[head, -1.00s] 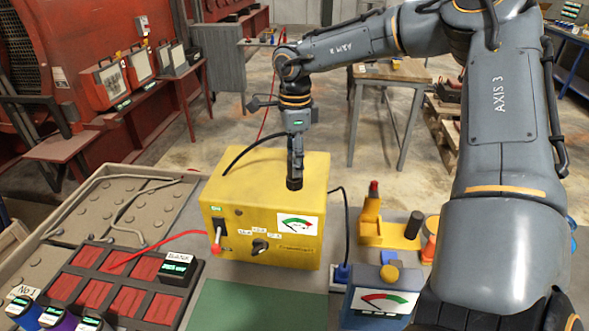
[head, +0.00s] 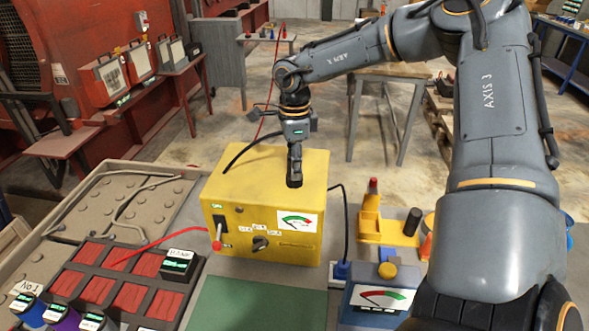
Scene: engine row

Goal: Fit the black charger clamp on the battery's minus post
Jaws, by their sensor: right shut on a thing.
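My right gripper (head: 295,162) points straight down over the top of the yellow charger (head: 265,225), near its right side. It is shut on a small dark piece (head: 294,181), probably the black clamp; its shape is mostly hidden by the fingers. A black cable (head: 246,152) arches from the charger's top left toward this gripper. I cannot tell whether the dark piece touches the charger. A red-tipped part (head: 217,245) sits at the charger's front left, and a red cable (head: 165,243) runs left from there. I cannot make out the battery's minus post. My left gripper is not in view.
A black frame with red panels (head: 98,289) holds a black labelled block (head: 178,265) at left. A blue meter box (head: 378,296) and a yellow fixture (head: 386,230) stand right of the charger. The green mat (head: 255,305) in front is clear.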

